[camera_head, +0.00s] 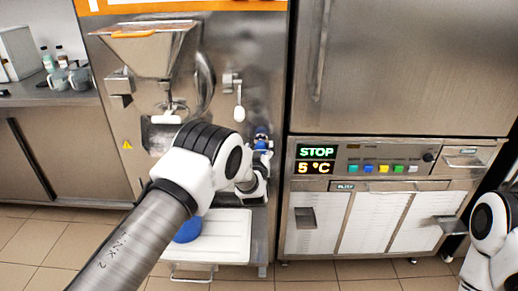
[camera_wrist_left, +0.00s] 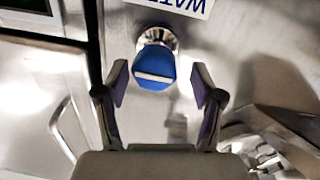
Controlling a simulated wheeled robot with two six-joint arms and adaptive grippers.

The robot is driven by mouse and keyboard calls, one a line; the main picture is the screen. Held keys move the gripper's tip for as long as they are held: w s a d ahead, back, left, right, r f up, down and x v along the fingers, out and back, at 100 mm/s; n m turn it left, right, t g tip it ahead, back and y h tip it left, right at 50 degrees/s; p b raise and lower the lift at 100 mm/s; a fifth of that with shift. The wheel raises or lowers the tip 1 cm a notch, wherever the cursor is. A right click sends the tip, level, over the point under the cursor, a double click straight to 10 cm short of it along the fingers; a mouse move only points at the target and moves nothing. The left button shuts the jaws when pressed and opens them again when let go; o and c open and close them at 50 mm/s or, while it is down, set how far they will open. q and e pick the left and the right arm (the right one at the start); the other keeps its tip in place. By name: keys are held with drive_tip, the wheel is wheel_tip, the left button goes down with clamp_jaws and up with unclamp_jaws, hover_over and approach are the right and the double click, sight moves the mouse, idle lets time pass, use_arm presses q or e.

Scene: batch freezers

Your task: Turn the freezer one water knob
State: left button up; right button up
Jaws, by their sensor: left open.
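The water knob is blue with a pale bar across its face, on a shiny metal stem; it shows between my fingers in the left wrist view (camera_wrist_left: 154,66). In the head view the blue knob (camera_head: 262,132) is on the front of the left freezer machine, just beyond my left gripper (camera_head: 262,147), and partly hidden. In the left wrist view my left gripper (camera_wrist_left: 158,84) is open, with one finger to each side of the knob and a gap visible on both sides. My right gripper is out of the picture.
A white tray (camera_head: 233,245) juts out low at the machine's front, with a blue item (camera_head: 188,231) on it. A hopper (camera_head: 150,50) and a white-handled lever (camera_head: 239,110) are above.

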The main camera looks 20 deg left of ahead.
use_arm(q)
drive_tip(key=shift+w+f, duration=0.3)
drive_tip(key=shift+w, duration=0.1)
drive_tip(key=shift+w+d+f, duration=0.1)
drive_tip(key=shift+w+f, duration=0.1)
drive_tip(key=shift+c, duration=1)
drive_tip(key=c, duration=0.5)
drive_tip(key=shift+r, duration=0.1)
drive_tip(key=c, duration=0.5)
drive_tip(key=shift+o, duration=0.2)
drive_tip(key=shift+w, duration=0.1)
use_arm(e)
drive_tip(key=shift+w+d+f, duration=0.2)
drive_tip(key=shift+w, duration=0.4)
